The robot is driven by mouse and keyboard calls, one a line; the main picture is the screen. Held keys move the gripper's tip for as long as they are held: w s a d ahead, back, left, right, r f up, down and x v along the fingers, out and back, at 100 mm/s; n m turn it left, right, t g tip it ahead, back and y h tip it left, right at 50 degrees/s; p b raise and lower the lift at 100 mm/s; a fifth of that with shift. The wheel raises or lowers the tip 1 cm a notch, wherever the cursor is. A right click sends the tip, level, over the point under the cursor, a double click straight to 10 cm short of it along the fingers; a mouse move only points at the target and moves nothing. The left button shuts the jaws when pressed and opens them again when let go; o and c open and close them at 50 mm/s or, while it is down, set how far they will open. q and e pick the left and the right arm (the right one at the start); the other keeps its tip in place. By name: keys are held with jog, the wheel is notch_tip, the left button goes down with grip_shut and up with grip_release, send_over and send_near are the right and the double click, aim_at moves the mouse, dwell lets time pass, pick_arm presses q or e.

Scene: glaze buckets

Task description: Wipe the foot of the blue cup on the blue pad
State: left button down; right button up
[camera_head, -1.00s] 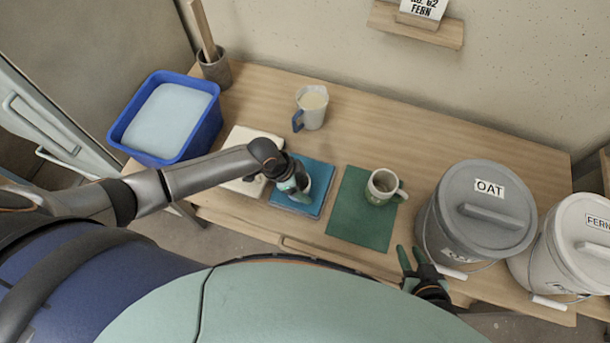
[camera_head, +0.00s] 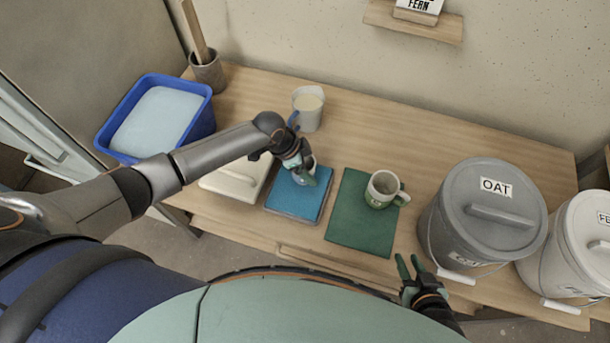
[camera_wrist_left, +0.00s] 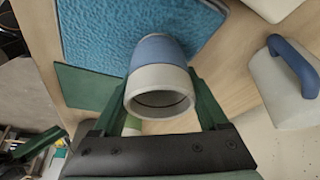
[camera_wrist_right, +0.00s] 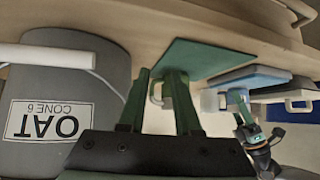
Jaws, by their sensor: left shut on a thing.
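The blue cup (camera_wrist_left: 158,52) shows in the left wrist view with a blue lower part and a pale grey upper part. Its open mouth faces the wrist camera and its foot points toward the blue pad (camera_head: 297,204). My left gripper (camera_head: 307,178) is shut on the cup, over the far part of the pad in the head view. The cup's foot is hidden, so I cannot tell whether it touches the pad. My right gripper (camera_head: 411,266) is open and empty in front of the table's edge, near the grey bucket.
A green mat (camera_head: 358,225) with a green-and-white mug (camera_head: 382,190) lies right of the pad. A white jug (camera_head: 309,110) stands behind. A pale block (camera_head: 228,190) and blue tub (camera_head: 207,119) are left. The grey OAT bucket (camera_head: 462,232) and white bucket (camera_head: 565,255) stand right.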

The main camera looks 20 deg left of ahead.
pick_arm(q)
jog(key=shift+w+a+f, duration=0.1)
jog(key=shift+w, duration=0.1)
pick_arm(e)
jog(key=shift+f, duration=0.2)
jog(key=shift+r, duration=0.1)
